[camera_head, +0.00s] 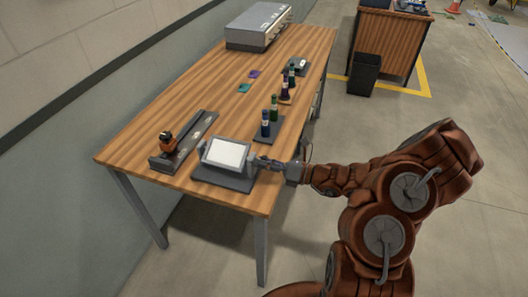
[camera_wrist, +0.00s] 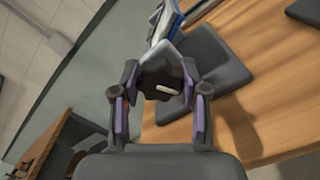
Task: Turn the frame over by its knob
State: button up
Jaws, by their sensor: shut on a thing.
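The frame (camera_head: 227,153), a pale panel with a grey rim, sits tilted on a dark base (camera_head: 215,178) at the near end of the table. In the wrist view the frame (camera_wrist: 165,20) shows nearly edge-on, with white and blue along it. Its dark knob (camera_wrist: 155,76) with a pale mark lies between the purple-padded fingers of my gripper (camera_wrist: 160,88). My gripper is shut on the knob; in the head view my gripper (camera_head: 282,166) reaches the frame's right side. The knob is too small to make out there.
A dark tray (camera_head: 190,145) with an orange-and-black item (camera_head: 167,141) lies left of the frame. Several bottles (camera_head: 266,124) stand on dark mats behind it. A grey box (camera_head: 259,26) is at the table's far end. The table's middle is mostly clear.

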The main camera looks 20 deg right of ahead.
jog(key=m+p, duration=0.3)
jog(key=shift+r+m+p, duration=0.15)
jog(key=shift+m+p, duration=0.55)
jog(key=shift+m, duration=0.2)
jog(key=shift+f, duration=0.2)
jog(key=o, duration=1.2)
jog(key=shift+c, duration=0.2)
jog(key=v, duration=1.2)
